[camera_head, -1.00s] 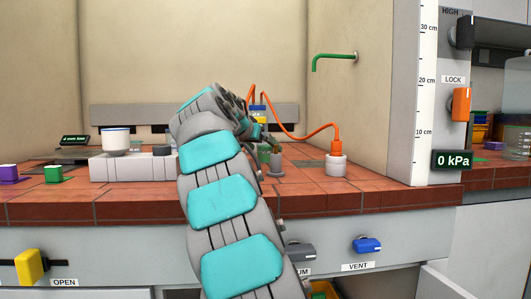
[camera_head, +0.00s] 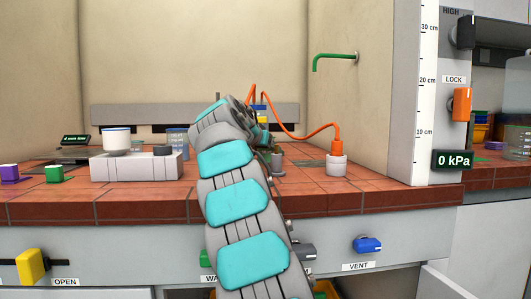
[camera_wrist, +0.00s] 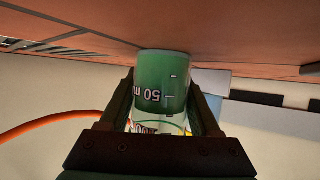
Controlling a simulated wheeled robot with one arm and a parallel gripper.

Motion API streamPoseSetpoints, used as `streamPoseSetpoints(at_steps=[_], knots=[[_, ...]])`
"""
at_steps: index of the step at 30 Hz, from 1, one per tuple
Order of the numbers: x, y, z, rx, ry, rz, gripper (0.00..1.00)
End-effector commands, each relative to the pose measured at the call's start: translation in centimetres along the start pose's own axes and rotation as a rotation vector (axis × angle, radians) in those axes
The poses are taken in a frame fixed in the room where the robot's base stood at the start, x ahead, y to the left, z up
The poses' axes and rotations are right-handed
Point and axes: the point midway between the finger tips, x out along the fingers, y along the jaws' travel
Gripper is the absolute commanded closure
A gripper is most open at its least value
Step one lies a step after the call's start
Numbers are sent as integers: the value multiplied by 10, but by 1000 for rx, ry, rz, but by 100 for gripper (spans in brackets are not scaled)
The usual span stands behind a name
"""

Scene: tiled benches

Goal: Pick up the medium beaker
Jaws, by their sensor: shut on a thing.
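A clear beaker with green contents (camera_wrist: 161,72) is between the two dark fingers of my gripper (camera_wrist: 163,88) in the wrist view. The fingers press on both its sides. It has white marks and a "50" label, upside down in this view. Its base is by the tiled surface; I cannot tell whether it touches. In the head view my arm hides most of my gripper and the beaker. Another beaker, with a bluish look (camera_head: 177,142), stands behind the white block on the left.
A green tap (camera_head: 333,57) juts from the wall. Purple (camera_head: 9,174) and green (camera_head: 54,174) cubes sit far left.

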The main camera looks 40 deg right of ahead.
Motion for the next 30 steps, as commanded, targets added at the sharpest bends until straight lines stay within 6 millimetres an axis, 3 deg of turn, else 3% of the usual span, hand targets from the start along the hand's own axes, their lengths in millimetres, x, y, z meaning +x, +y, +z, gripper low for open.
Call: streamPoseSetpoints(at_steps=[2,15,24,30], knots=[[0,0,0,0,0,0,52],[0,0,0,0,0,0,100],[-1,0,-2,0,0,0,100],[-8,-1,-16,0,1,-1,100]])
